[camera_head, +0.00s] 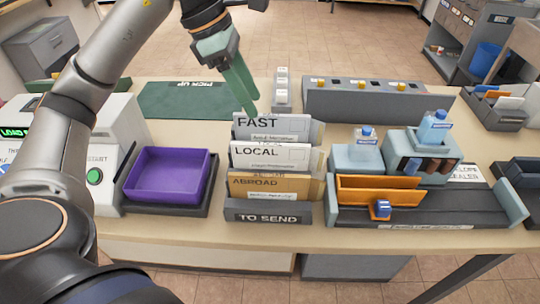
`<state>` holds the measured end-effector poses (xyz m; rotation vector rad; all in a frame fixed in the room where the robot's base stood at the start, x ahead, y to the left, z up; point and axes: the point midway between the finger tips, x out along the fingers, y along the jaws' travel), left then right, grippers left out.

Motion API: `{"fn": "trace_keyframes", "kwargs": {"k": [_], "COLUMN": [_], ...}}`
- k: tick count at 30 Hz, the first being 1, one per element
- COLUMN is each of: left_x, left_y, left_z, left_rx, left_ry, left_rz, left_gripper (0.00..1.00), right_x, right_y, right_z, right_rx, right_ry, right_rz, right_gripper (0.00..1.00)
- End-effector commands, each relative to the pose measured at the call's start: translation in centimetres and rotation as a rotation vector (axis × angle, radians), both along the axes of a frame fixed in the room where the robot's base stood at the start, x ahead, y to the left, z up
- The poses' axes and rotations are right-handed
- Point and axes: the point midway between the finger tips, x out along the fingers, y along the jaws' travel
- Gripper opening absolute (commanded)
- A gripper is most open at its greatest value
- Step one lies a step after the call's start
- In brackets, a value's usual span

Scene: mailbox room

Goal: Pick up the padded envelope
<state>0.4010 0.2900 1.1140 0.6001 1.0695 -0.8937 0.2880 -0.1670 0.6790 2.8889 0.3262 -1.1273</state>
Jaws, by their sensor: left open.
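A grey rack (267,212) marked TO SEND stands in the middle of the table. Its upright pieces include a white one marked FAST (257,134), a white one marked LOCAL (250,155) and a tan one marked ABROAD (290,184). The tan piece may be the padded envelope, but I cannot tell for sure. My left gripper (241,90) comes in from above left, with green fingers pointing down. It is open and empty, its tips just behind or above the FAST piece. My right gripper is not in view.
A purple tray (168,176) sits left of the rack, beside a white machine with a green button (95,176). A sealer with an orange holder (378,195) and blue-capped bottles stands right.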

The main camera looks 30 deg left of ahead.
Motion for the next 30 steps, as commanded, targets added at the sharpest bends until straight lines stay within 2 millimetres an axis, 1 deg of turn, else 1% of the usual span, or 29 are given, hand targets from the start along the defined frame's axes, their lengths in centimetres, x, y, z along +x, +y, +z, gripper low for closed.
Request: {"fn": "trace_keyframes", "kwargs": {"k": [1, 6, 14, 20, 24, 30], "left_x": [0.1, 0.7, 1.1, 1.1, 1.5, 1.7], "left_y": [-0.3, -1.3, -1.8, -1.8, -2.4, -2.6], "left_z": [-1.3, -3.9, -5.8, -8.7, -10.1, -10.4], "left_rx": [0.001, -0.001, -0.002, 0.0, -0.002, -0.002], "left_ry": [0.006, 0.006, 0.003, 0.006, 0.004, 0.001], "left_rz": [-0.002, -0.002, -0.002, 0.0, -0.002, -0.002], "left_gripper": [0.5, 0.5, 0.5, 0.5, 0.5, 0.5], "right_x": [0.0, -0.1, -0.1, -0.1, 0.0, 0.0], "right_y": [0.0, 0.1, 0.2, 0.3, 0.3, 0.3], "right_z": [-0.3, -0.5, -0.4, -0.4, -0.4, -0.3], "right_rx": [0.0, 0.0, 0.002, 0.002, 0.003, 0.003], "right_ry": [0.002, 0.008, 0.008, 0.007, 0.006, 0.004], "right_rz": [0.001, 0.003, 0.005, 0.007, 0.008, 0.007], "right_gripper": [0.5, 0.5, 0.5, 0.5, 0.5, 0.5]}}
